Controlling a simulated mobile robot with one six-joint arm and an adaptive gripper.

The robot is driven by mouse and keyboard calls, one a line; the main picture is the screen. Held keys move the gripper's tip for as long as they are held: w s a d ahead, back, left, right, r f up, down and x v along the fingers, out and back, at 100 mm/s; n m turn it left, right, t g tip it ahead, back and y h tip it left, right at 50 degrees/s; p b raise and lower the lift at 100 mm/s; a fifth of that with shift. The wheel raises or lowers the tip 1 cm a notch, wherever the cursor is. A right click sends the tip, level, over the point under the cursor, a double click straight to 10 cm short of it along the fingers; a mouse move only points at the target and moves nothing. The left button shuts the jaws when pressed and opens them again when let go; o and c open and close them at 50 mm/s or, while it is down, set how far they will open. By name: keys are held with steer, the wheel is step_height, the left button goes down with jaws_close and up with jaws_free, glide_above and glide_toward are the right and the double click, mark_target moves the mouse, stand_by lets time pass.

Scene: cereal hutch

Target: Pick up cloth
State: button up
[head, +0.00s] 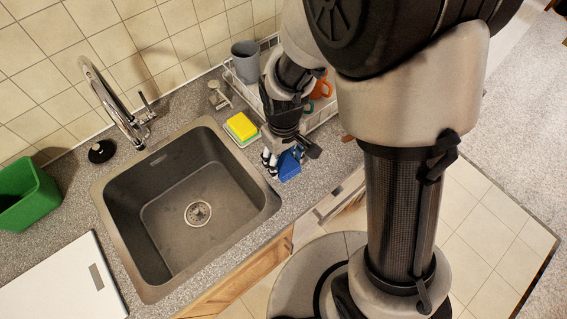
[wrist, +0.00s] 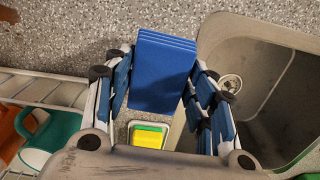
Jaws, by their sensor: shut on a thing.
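The cloth is a blue folded stack with several layered edges. In the head view the cloth (head: 289,165) is at the counter's front edge, right of the sink. In the wrist view the cloth (wrist: 163,72) sits between the fingers. My gripper (head: 280,155) points down beside the sink and is shut on the cloth. In the wrist view my gripper (wrist: 161,85) has one blue-padded finger on each side of it. The cloth's underside is hidden, and I cannot tell whether it touches the counter.
The sink (head: 265,200) lies left of my gripper. A yellow and green sponge (head: 241,126) sits in a small tray behind it. A dish rack (head: 327,110) holds a grey cup (head: 245,62) and an orange mug (head: 322,88). A green bin (head: 30,195) and white scale (head: 65,285) are left.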

mark_target(284, 161)
step_height(284, 161, up, 15)
steer(key=p, duration=0.3)
steer(key=shift+f, duration=0.15)
